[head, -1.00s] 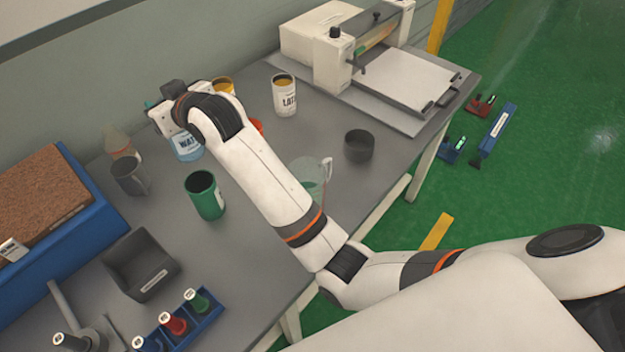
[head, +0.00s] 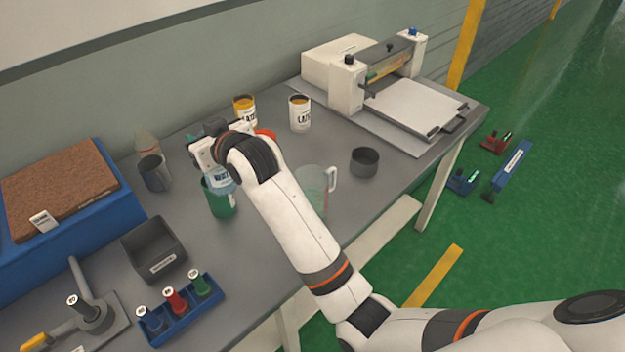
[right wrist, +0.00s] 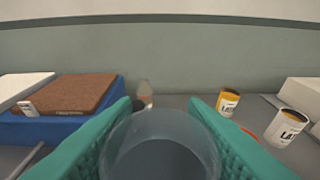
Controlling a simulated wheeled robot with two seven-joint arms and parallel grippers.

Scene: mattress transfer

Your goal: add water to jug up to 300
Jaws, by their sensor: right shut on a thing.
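The clear jug (head: 314,188) with a handle and marks on its side stands on the grey table, partly behind my right forearm. My right gripper (head: 208,157) is shut on a clear water bottle (head: 220,180) with a "WAT..." label. In the head view the bottle overlaps the green cup (head: 222,204), left of the jug and apart from it. The right wrist view shows the round clear bottle (right wrist: 160,145) between my teal finger pads. The water level in the jug is not readable. My left gripper is not in view.
A dark low pot (head: 364,162) stands right of the jug. Yellow (head: 244,110) and white (head: 300,114) cans stand behind. A grey mug (head: 154,174), black bin (head: 154,250) and blue rack (head: 184,312) are at left. The table (head: 258,240) is clear left of my forearm.

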